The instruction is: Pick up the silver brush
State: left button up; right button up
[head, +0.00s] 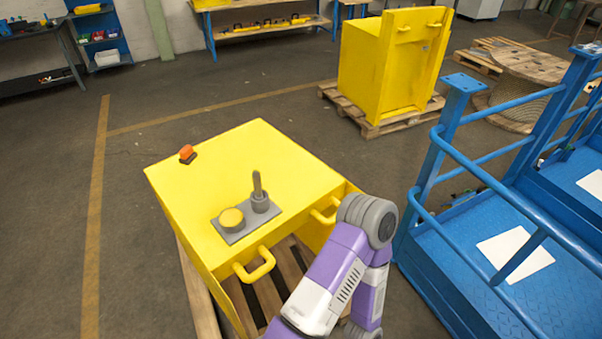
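A yellow box-like cabinet (215,182) stands in front of me on a pallet. On its top near the front edge is a grey plate (233,237). The plate bears a round yellow piece (231,218) and an upright grey handle-like piece (258,190) in a grey round base. I cannot tell whether this grey piece is the silver brush; no other silver brush is clear. A small orange and dark object (187,152) lies near the cabinet top's left edge. One purple and white arm of mine reaches in from the bottom, right of the cabinet front. Neither gripper shows.
The cabinet has yellow handles (256,266) on its front sides. A blue railed platform (492,277) stands close on the right. Another yellow cabinet (365,64) sits on a pallet behind. The floor left of the near cabinet is clear.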

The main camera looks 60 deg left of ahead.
aim_at(256, 174)
jog(key=u, duration=0.05)
jog(key=i, duration=0.8)
jog(key=u, duration=2.2)
